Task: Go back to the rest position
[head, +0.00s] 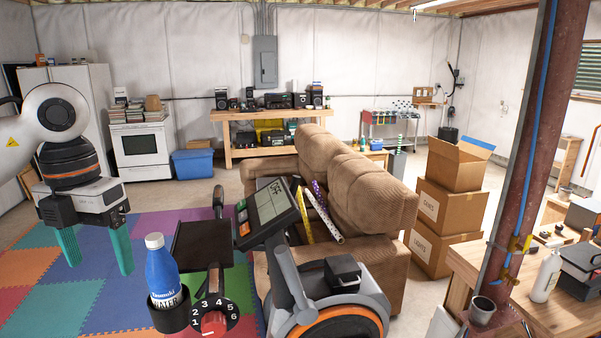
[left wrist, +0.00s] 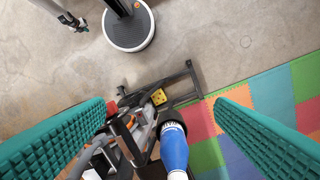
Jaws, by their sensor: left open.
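My left gripper (head: 95,252) hangs at the left of the head view with its two green fingers pointing down and apart, empty. In the left wrist view the same green fingers (left wrist: 160,135) frame the sides with a wide gap between them. A blue water bottle with a white cap (head: 162,270) stands upright in a black cup holder (head: 170,314) on the airbike, to the right of the gripper and apart from it. The bottle also shows at the bottom of the left wrist view (left wrist: 174,150). My right gripper does not show clearly in the head view.
The airbike (head: 330,300) with its console (head: 268,205) stands in front. A brown recliner (head: 375,200) is behind it. A rust-coloured post (head: 530,150) and a wooden workbench (head: 470,270) are at the right. Foam mats (head: 60,300) cover the floor at left.

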